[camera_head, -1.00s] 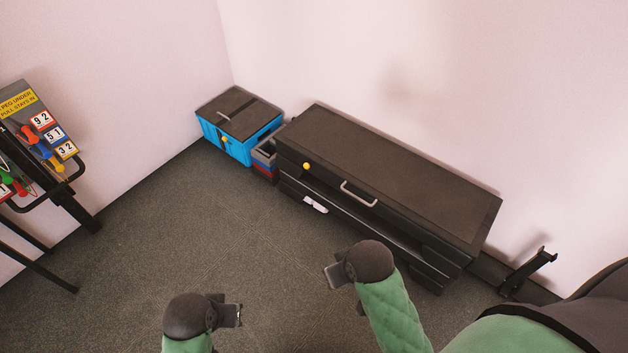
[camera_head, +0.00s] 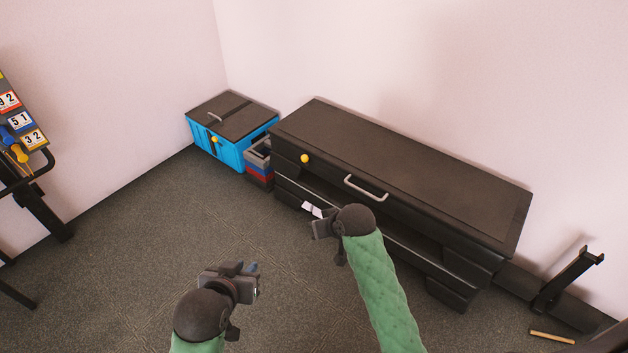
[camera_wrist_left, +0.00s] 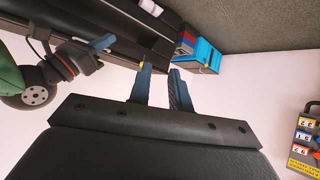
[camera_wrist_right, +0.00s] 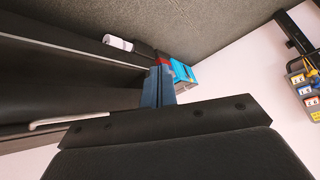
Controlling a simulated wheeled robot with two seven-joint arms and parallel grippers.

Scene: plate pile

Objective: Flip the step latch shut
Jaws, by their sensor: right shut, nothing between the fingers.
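A long black step unit (camera_head: 400,160) stands against the back wall. On its front are a yellow ball knob (camera_head: 305,159) and a pale bar handle (camera_head: 366,188); I cannot tell which part is the latch. A white piece (camera_head: 311,209) lies low at its front and shows in the right wrist view (camera_wrist_right: 118,43). My left gripper (camera_head: 254,278) is over the floor in front, apart from the unit. Its fingers (camera_wrist_left: 160,90) are parted and empty. My right gripper (camera_head: 318,228) is nearer the unit, close to the white piece in the picture. Its fingers (camera_wrist_right: 159,86) are shut with nothing between.
A blue box (camera_head: 230,154) with a dark lid and yellow knob stands left of the unit, with smaller stacked bins (camera_head: 259,165) between. A rack with number cards (camera_head: 21,121) is at far left. A black bracket (camera_head: 570,280) and a wooden stick (camera_head: 551,337) lie right. The floor in front is clear.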

